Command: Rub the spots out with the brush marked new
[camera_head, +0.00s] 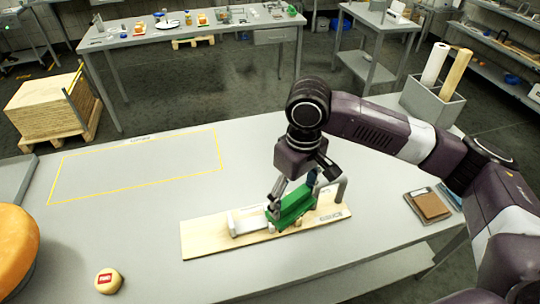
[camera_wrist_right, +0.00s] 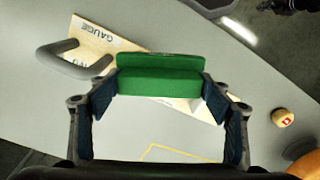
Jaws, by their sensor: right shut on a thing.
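My right gripper (camera_head: 297,193) is shut on a green block-shaped thing (camera_head: 291,209), held over a wooden board. In the right wrist view the green block (camera_wrist_right: 160,83) sits crosswise between the two dark fingertips (camera_wrist_right: 158,90). I see no bristles and cannot read a "new" mark on it, so I cannot tell if it is the brush. A large orange cheese wheel (camera_head: 16,252) is cut off at the left edge, and a bit of it shows in the right wrist view (camera_wrist_right: 306,164). No spots can be made out on it. My left gripper is out of view.
The wooden board (camera_head: 200,240), marked GAUGE (camera_wrist_right: 97,33), carries a grey handle (camera_wrist_right: 62,62) and a pale block (camera_head: 247,221). A small red-labelled cheese (camera_head: 108,281) lies front left. A yellow outlined area (camera_head: 135,170) is empty. Brown pads (camera_head: 430,205) lie at right.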

